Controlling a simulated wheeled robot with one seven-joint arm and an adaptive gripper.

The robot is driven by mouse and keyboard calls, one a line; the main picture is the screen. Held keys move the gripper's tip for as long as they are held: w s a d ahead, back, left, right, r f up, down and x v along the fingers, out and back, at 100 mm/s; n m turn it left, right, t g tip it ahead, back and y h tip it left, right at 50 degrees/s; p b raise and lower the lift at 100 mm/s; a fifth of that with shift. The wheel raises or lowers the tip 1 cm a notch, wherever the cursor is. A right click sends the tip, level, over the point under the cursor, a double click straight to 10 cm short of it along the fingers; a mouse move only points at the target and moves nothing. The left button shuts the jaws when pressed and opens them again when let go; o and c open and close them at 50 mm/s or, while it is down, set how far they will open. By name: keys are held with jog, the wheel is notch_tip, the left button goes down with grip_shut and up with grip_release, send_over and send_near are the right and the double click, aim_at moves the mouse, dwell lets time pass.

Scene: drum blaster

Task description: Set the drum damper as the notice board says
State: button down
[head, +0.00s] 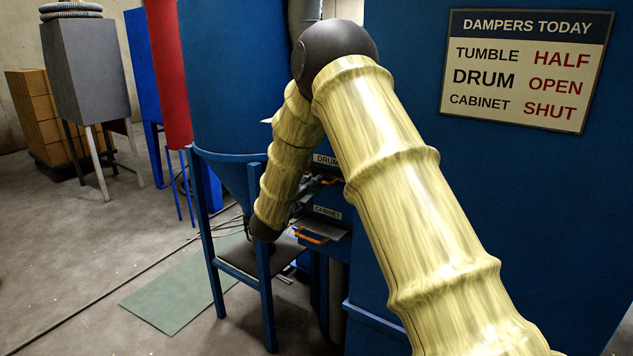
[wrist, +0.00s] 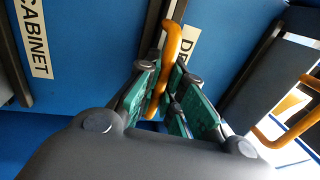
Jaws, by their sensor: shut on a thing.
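The notice board (head: 516,70) at top right in the head view reads DAMPERS TODAY: TUMBLE HALF, DRUM OPEN, CABINET SHUT. The drum damper has an orange handle (wrist: 172,42) beside a partly covered label (wrist: 188,45) starting "DR" in the wrist view. The DRUM label (head: 326,160) also shows in the head view, partly behind my arm. My gripper (wrist: 166,80) is shut on this handle, its green pads on both sides. In the head view my gripper is mostly hidden behind my arm. How far the drum damper stands open cannot be told.
The cabinet damper's orange handle (head: 312,235) sits below the CABINET label (head: 327,212). Another orange handle (wrist: 290,125) is at right in the wrist view. The blue hopper's stand (head: 266,300) rises close to my arm. Open floor (head: 60,250) lies left.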

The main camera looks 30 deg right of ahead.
jog(key=r+b+v, duration=0.2)
jog(key=v, duration=0.7)
jog(key=shift+s+a+f, duration=0.3)
jog(key=shift+a, duration=0.2)
jog(key=c, duration=1.5)
grip_release()
jog(key=shift+a+r, duration=0.15)
jog(key=shift+a, duration=0.05)
jog(key=shift+d, duration=0.1)
jog(key=v, duration=1.2)
